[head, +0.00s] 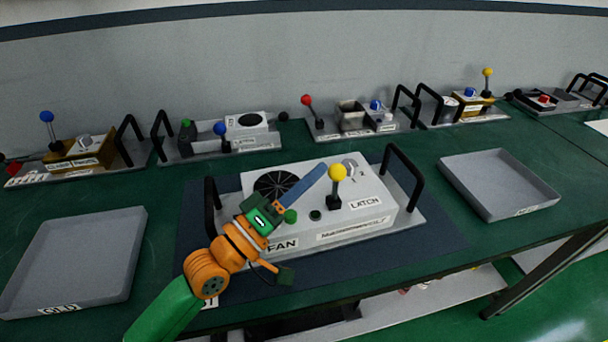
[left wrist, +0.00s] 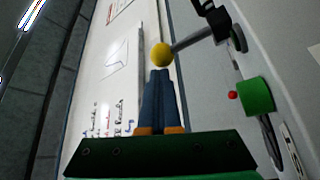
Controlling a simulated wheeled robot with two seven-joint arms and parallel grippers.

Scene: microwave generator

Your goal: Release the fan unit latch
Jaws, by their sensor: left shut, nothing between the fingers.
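The fan unit (head: 347,217) is a white box on a grey base plate with black handles, in the middle of the table in the head view. A round black fan grille (head: 276,184) is on its top. The latch lever has a yellow ball knob (head: 338,172) and stands near the LATCH label (head: 365,202). My left gripper (head: 322,170) is shut and empty, its blue fingertips just left of the yellow knob. In the left wrist view the yellow knob (left wrist: 161,54) appears at the tips of the shut fingers (left wrist: 160,75); I cannot tell whether they touch. My right gripper is not in view.
A grey tray (head: 75,299) lies at the left and another grey tray (head: 545,205) at the right. Several other units with levers stand along the back, including one with a blue knob (head: 220,128). A green knob (left wrist: 256,95) sits near my fingers. Black handles (head: 404,178) rise beside the fan unit.

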